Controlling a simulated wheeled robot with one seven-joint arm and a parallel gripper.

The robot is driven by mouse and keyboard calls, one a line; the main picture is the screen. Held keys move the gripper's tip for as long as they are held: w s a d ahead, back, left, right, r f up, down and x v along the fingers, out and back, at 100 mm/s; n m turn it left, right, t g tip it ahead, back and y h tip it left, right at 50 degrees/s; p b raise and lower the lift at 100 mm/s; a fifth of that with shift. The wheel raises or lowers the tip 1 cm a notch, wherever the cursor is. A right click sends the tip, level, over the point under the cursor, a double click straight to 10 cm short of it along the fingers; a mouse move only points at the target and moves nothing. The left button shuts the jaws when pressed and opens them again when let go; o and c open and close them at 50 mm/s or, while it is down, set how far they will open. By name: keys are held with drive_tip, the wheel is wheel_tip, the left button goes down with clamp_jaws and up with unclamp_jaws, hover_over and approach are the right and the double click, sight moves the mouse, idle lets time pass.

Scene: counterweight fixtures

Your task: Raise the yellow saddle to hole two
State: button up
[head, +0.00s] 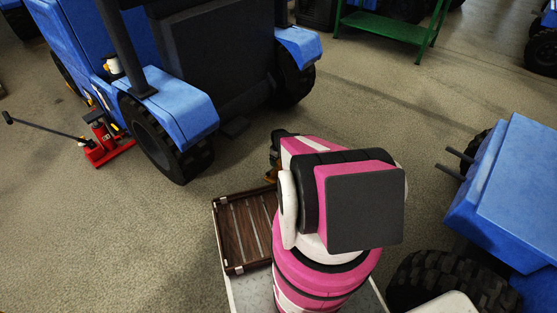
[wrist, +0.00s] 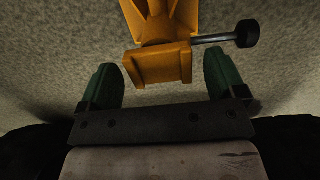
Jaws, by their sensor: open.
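In the wrist view, the yellow saddle (wrist: 158,66) is an orange-yellow block with a wider part running out of the top of the picture. My gripper (wrist: 160,80) is open, with one green finger on each side of the block's near end. Clear gaps show between the fingers and the block, so it is not gripped. In the head view, my arm covers most of the gripper, and only a small orange bit (head: 271,173) shows beside it. No holes are visible.
A blue tractor (head: 180,105) with black tyres stands at the upper left, with a red jack (head: 104,145) by it. Another blue vehicle (head: 510,190) is close on the right. A slatted wooden tray (head: 226,240) lies left of my arm. A green table (head: 385,27) stands behind. Middle floor is clear.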

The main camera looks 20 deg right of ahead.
drive_tip(key=c, duration=1.3)
wheel_tip(320, 180, up, 4)
drive_tip(key=shift+f, duration=0.15)
drive_tip(key=o, duration=1.3)
wheel_tip(320, 180, up, 11)
drive_tip(key=shift+f, duration=0.15)
